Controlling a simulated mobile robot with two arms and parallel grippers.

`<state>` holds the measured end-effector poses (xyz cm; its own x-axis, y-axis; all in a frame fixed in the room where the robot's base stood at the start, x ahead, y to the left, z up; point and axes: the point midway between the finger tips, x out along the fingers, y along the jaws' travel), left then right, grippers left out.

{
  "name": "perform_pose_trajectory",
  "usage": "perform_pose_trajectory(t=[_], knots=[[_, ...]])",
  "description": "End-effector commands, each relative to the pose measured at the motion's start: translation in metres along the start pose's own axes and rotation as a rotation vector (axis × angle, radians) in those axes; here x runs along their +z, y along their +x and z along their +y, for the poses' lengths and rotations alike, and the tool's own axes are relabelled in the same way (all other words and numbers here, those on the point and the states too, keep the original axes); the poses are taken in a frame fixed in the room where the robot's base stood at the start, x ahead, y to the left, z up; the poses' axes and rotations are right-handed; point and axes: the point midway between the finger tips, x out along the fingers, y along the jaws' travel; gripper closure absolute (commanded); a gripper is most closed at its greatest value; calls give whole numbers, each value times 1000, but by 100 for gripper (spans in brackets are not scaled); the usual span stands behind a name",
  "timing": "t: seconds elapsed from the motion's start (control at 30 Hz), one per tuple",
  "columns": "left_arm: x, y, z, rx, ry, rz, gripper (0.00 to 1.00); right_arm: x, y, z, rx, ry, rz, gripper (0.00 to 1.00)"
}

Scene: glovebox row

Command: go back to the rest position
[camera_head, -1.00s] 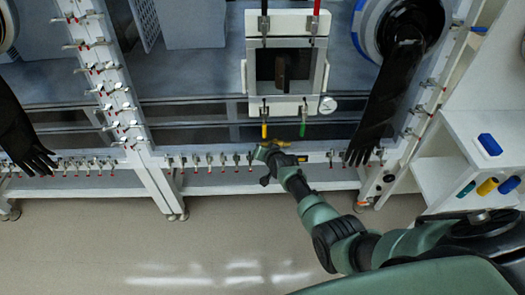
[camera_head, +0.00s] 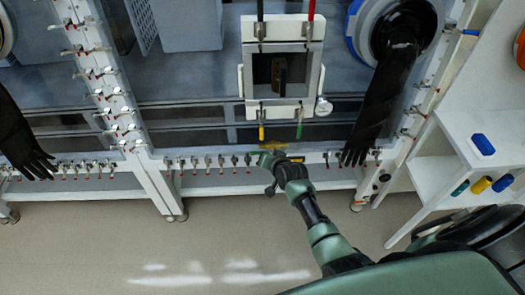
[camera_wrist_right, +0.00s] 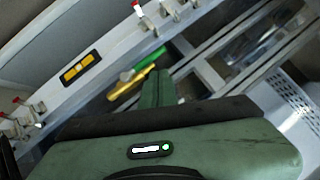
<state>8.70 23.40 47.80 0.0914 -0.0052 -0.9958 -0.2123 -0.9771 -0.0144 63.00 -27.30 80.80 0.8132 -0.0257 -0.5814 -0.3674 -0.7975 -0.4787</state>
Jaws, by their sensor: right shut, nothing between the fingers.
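My right gripper (camera_head: 270,160) is in front of the glovebox's lower edge, below the small square hatch (camera_head: 283,75). It is shut and empty. Its arm reaches up from the lower right of the head view. In the right wrist view the green gripper (camera_wrist_right: 158,88) points away from the camera, with a yellow handle (camera_wrist_right: 132,87) and a green handle (camera_wrist_right: 148,60) beyond it. I cannot tell whether it touches anything. My left gripper is not in view.
Black gloves hang at the far left (camera_head: 22,135) and right of the hatch (camera_head: 378,105). A row of small clamps (camera_head: 220,161) lines the lower frame. A white shelf (camera_head: 450,165) with blue, yellow and teal items stands at right. The floor (camera_head: 110,240) in front is clear.

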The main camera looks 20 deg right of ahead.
Motion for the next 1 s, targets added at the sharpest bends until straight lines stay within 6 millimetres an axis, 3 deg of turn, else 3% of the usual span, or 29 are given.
perform_pose_trajectory(t=[0.23,0.37,0.47,0.67,0.87,1.0], knots=[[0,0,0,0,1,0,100,3,0,1,2,-3,-4,100],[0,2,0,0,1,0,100,35,3,19,26,-42,-47,100],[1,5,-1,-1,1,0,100,87,3,49,61,-115,-118,100],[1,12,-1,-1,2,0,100,218,-21,127,131,-309,-307,100],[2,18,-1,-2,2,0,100,338,-76,208,171,-499,-507,100],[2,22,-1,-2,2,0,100,411,-130,263,181,-627,-650,100]])
